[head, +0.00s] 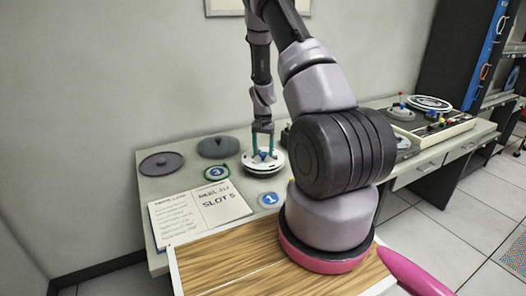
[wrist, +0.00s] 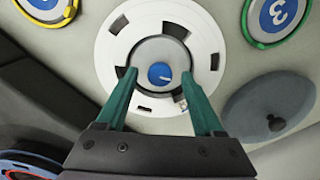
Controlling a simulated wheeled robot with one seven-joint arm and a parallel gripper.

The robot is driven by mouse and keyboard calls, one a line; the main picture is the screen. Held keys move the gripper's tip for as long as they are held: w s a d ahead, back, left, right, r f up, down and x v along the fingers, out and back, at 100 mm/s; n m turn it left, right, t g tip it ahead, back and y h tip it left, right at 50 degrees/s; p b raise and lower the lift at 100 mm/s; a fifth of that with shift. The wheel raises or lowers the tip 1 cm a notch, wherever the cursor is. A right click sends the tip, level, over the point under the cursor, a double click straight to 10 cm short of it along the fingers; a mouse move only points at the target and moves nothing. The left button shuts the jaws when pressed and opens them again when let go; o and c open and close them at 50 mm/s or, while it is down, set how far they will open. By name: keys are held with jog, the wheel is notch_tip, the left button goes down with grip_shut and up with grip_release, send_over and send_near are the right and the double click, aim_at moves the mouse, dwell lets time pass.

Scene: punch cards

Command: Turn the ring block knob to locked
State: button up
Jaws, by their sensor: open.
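The ring block is a round white unit (head: 250,166) on the table in the head view; in the wrist view it is a white ring (wrist: 110,65) with dark slots around a grey disc. The blue knob (wrist: 160,74) sits at its centre, with a small pale mark on it. My gripper (head: 263,152) points down over the unit, its teal fingers apart. In the wrist view the fingertips of my gripper (wrist: 160,78) are on either side of the knob, with gaps; I cannot tell their exact height. Any lock wording is not readable.
A green-rimmed disc (head: 217,173), a blue disc marked 1 (head: 268,200) and an open booklet reading SLOT 5 (head: 200,212) lie nearby. Grey round lids (head: 161,163) (head: 219,147) stand at the back left. A reel console (head: 440,125) is at right.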

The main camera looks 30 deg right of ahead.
jog(key=shift+f, duration=0.15)
grip_shut()
jog(key=shift+m, duration=0.4)
jog(key=m, duration=0.2)
jog(key=shift+m, duration=0.4)
jog(key=m, duration=0.3)
jog(key=shift+m, duration=0.3)
jog(key=m, duration=0.6)
jog(key=shift+m, duration=0.3)
